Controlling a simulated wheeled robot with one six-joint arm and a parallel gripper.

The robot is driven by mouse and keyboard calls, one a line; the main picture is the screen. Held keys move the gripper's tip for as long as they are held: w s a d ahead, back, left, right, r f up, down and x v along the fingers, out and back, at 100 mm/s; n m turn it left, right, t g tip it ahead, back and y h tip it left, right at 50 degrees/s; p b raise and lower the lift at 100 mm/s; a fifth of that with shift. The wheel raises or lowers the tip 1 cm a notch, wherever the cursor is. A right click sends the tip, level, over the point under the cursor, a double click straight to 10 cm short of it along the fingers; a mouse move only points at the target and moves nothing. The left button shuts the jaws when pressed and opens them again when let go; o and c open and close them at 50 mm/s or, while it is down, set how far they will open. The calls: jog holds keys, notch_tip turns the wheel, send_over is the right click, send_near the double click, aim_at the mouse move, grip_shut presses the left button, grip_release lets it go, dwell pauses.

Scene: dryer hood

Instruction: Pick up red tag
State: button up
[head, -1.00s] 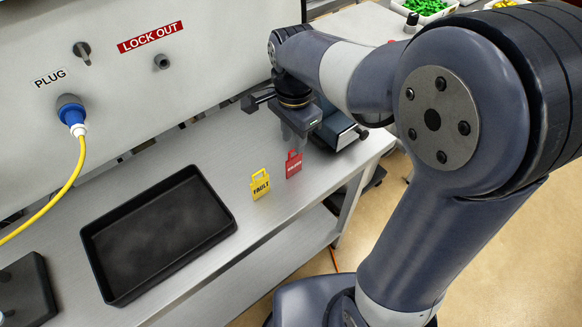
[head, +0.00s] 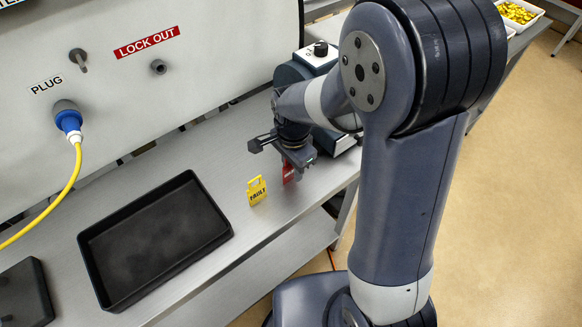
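The red tag (head: 288,173) stands on the grey bench, to the right of the yellow FAULT tag (head: 257,191). Its upper part and right side are partly covered by my gripper (head: 297,165). My gripper points down at the red tag, with its fingers at or right beside the tag's upper part. I cannot tell from this view whether the fingers touch the tag or how far apart they are.
A black empty tray (head: 155,240) lies on the bench to the left. A device with a black knob (head: 320,48) stands behind my gripper. The panel with a blue plug (head: 68,120) and yellow cable rises behind the bench.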

jog(key=shift+f, duration=0.2)
grip_shut()
jog(key=shift+r, duration=0.15)
dwell(0.3)
